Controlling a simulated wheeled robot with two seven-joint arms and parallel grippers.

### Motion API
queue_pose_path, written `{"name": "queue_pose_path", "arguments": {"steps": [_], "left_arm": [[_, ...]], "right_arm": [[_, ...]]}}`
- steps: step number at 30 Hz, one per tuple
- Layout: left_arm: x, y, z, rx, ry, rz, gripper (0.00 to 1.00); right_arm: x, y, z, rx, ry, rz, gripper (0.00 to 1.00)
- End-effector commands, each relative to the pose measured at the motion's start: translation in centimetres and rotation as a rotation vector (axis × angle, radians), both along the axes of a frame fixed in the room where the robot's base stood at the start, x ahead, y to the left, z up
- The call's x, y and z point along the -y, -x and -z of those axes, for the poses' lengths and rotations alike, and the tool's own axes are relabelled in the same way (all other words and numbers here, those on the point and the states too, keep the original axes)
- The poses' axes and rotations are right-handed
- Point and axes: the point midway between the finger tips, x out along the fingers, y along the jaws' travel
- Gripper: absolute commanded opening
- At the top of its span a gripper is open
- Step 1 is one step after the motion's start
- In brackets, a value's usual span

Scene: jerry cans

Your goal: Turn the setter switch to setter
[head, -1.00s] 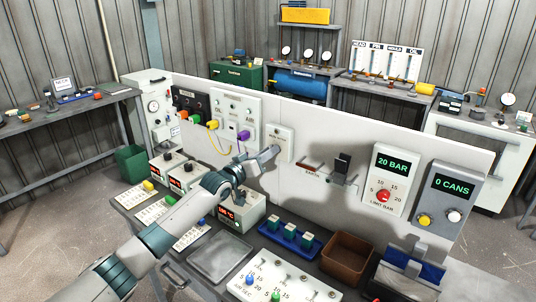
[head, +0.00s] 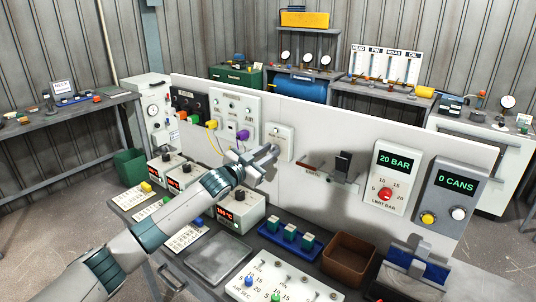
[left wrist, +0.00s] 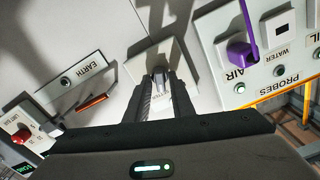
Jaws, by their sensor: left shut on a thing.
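The setter switch's pale plate (head: 284,136) is on the upright white panel, just beyond my left gripper (head: 272,156). In the left wrist view, my left gripper (left wrist: 160,92) has its two dark fingers closed around a small pale lever (left wrist: 158,76) in front of the light plate (left wrist: 150,52). The fingers hide part of the lever, and its exact angle is hard to tell. Any wording on the plate is too small to read. My right gripper is not in view.
Below are a blue tray (head: 268,236) and a brown bin (head: 347,258).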

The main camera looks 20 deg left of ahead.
Motion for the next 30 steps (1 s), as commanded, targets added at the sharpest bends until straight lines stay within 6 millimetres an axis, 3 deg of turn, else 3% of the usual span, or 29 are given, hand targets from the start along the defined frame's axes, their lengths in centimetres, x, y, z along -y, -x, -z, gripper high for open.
{"name": "queue_pose_path", "arguments": {"steps": [9,26,27,28,30], "left_arm": [[0.07,0.01,0.09,0.056,-0.161,0.0,0.0],[0.07,0.03,0.11,0.07,-0.197,0.0,0.0],[0.07,0.03,0.11,0.07,-0.197,0.0,0.31],[0.08,0.03,0.1,0.07,-0.197,0.0,0.38],[0.07,0.03,0.09,0.07,-0.197,0.0,0.4]], "right_arm": [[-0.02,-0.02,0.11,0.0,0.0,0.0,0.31],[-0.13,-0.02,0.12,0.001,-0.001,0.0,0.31],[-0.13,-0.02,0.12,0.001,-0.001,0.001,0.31],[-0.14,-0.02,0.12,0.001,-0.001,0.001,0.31],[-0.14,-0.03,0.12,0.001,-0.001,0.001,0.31]]}}
